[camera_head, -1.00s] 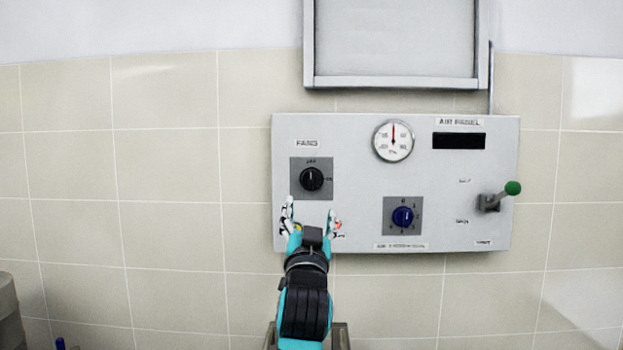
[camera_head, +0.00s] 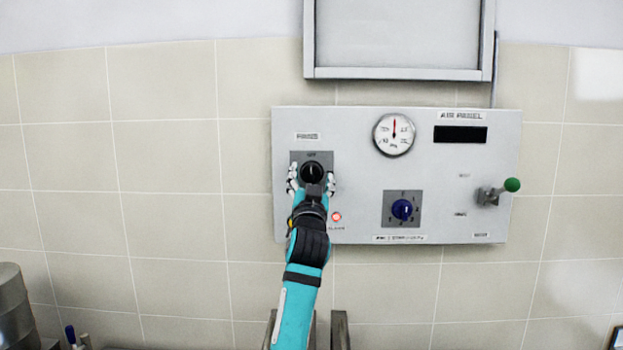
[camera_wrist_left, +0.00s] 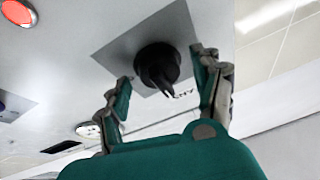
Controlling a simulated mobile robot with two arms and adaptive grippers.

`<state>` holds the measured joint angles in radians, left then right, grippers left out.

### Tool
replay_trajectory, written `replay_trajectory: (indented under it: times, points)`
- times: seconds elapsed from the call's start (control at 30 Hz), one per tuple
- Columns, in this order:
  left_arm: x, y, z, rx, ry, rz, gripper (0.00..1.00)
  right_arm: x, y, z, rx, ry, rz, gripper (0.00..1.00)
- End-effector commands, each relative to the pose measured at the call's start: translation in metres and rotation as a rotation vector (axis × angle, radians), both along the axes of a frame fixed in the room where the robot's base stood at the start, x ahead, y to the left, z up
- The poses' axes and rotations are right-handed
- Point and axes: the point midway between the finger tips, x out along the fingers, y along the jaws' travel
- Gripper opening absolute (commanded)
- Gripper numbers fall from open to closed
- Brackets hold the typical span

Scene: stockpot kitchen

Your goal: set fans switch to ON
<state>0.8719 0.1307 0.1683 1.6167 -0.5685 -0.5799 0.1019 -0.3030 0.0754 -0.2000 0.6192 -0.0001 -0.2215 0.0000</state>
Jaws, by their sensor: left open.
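The fans switch (camera_head: 312,170) is a black round knob on a grey square plate, under a label at the upper left of the air panel (camera_head: 360,140). My left gripper (camera_head: 311,178) is open in front of it, with one finger on each side of the knob. In the left wrist view, the knob (camera_wrist_left: 158,68) stands between the spread fingertips of the left gripper (camera_wrist_left: 160,85), and I see no clear contact. The knob's pointer direction is partly hidden in the head view. My right gripper is not in view.
The panel also carries a dial gauge (camera_head: 394,134), a dark display (camera_head: 460,137), a blue knob (camera_head: 402,209), a green-tipped lever (camera_head: 511,185) and a lit red lamp (camera_head: 336,217). Grey metal containers (camera_head: 15,305) stand at the lower left. A framed board (camera_head: 398,38) hangs above.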

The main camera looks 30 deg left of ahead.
Motion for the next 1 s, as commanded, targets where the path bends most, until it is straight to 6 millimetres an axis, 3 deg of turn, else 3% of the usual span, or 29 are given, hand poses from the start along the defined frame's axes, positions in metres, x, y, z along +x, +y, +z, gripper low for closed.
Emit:
replay_trajectory:
  times: [0.07,0.43,0.77,1.0]
  points:
    - [0.0,0.0,0.0,0.0,0.0,0.0,0.59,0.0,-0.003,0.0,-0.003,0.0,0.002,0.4]
    - [0.0,0.0,0.0,0.0,0.0,0.0,0.11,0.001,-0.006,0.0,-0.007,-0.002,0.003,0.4]
    - [-0.001,0.001,0.002,0.045,0.027,0.001,0.11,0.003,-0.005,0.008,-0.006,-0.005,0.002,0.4]
    - [-0.001,0.002,0.004,0.175,0.109,0.001,0.11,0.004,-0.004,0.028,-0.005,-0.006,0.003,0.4]
